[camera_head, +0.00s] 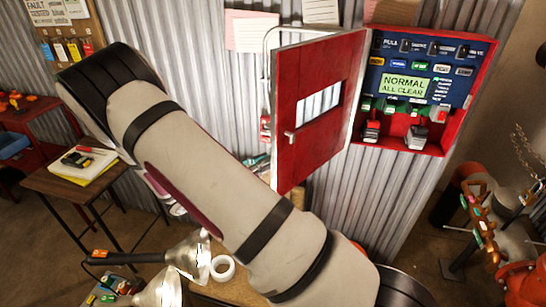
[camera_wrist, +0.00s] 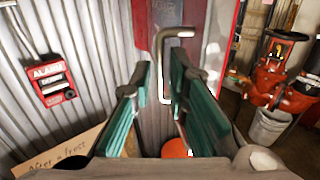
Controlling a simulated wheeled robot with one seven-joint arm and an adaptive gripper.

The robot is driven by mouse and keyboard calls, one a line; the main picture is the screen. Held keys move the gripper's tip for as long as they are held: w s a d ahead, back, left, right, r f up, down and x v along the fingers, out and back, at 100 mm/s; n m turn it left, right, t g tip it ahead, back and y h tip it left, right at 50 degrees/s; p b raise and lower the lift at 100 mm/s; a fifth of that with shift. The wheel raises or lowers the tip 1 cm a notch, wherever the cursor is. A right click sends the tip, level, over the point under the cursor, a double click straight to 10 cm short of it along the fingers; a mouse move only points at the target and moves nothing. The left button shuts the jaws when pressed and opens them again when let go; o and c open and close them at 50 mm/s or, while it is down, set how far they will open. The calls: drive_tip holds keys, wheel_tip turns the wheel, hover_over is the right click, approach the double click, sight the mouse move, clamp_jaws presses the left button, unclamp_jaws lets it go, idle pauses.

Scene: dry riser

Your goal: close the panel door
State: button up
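The red panel door (camera_head: 338,75) stands open, swung out to the left of the red panel box (camera_head: 452,145) in the head view. It has a small window and a metal handle (camera_head: 289,136) near its free edge. In the wrist view, a bent metal handle (camera_wrist: 163,72) shows just ahead, with its long bar between the fingertips. My gripper (camera_wrist: 161,68) is open, with teal pads on either side of that bar. I cannot tell whether either pad touches it. My gripper does not show in the head view, where my arm crosses the middle.
The box holds switches and a green "NORMAL ALL CLEAR" display (camera_head: 405,86). A red alarm box (camera_wrist: 52,84) is on the corrugated wall to the left in the wrist view. A side table (camera_head: 75,185) stands left; orange-red equipment (camera_head: 520,283) stands right.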

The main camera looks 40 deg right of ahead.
drive_tip(key=shift+d, duration=1.4)
clamp_jaws()
drive_tip(key=shift+s, duration=0.1)
